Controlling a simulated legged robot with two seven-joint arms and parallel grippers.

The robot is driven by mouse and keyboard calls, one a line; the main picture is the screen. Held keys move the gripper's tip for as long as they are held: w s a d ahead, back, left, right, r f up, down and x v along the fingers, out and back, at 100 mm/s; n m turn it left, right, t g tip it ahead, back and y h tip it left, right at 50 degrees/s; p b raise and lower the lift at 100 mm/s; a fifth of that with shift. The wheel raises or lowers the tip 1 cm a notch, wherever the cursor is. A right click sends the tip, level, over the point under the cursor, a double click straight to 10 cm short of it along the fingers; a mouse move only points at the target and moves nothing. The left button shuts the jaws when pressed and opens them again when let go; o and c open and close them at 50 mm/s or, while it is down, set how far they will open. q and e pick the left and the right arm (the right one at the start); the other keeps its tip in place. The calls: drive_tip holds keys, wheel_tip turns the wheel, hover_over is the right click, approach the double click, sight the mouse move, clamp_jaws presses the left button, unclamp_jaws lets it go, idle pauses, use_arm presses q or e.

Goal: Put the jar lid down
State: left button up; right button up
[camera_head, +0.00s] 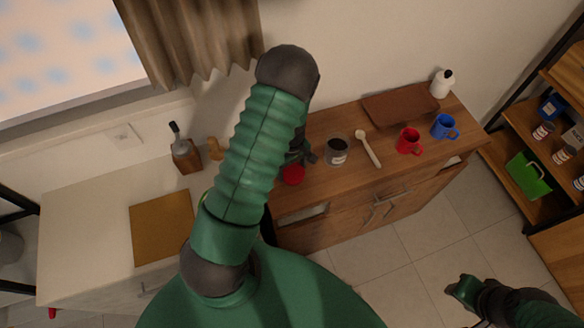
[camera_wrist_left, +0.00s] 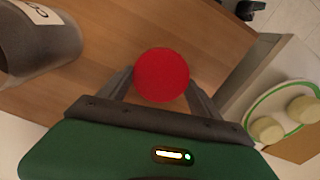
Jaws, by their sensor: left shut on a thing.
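My left gripper (camera_wrist_left: 162,88) is shut on the round red jar lid (camera_wrist_left: 162,74), which sits between its two fingers in the left wrist view. In the head view the lid (camera_head: 293,174) shows just below the gripper (camera_head: 302,157), over the left end of the wooden cabinet top. I cannot tell whether it touches the wood. An open grey jar (camera_head: 336,151) with a label stands to the right of the gripper; its side (camera_wrist_left: 40,45) shows at upper left in the wrist view. My right gripper (camera_head: 465,288) is low at the right, away from the cabinet, its jaws unclear.
A wooden spoon (camera_head: 368,148), red mug (camera_head: 408,141), blue mug (camera_head: 444,127), brown tray (camera_head: 400,107) and white bottle (camera_head: 442,83) stand further right on the cabinet. A white counter with a cutting board (camera_head: 162,228) is at left. A green-rimmed plate (camera_wrist_left: 252,108) lies beside the cabinet top.

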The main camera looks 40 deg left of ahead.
sight(292, 172)
use_arm(q)
drive_tip(key=o, duration=1.2)
drive_tip(key=shift+a+f, duration=0.1)
drive_tip(key=shift+o, duration=0.2)
drive_tip(key=shift+r, duration=0.3)
wheel_tip(292, 172, up, 12)
drive_tip(key=s+d+r+m+t, duration=0.1)
drive_tip(key=s+d+r+m, duration=0.1)
drive_tip(key=d+m, duration=0.5)
drive_tip(key=s+d+r+m+t, duration=0.1)
drive_tip(key=s+d+r+m, duration=0.2)
drive_tip(key=d+m, duration=0.5)
drive_tip(key=shift+s+d+r+t+b, duration=0.35)
drive_tip(key=shift+s+t+b, duration=0.1)
drive_tip(key=shift+s, duration=0.15)
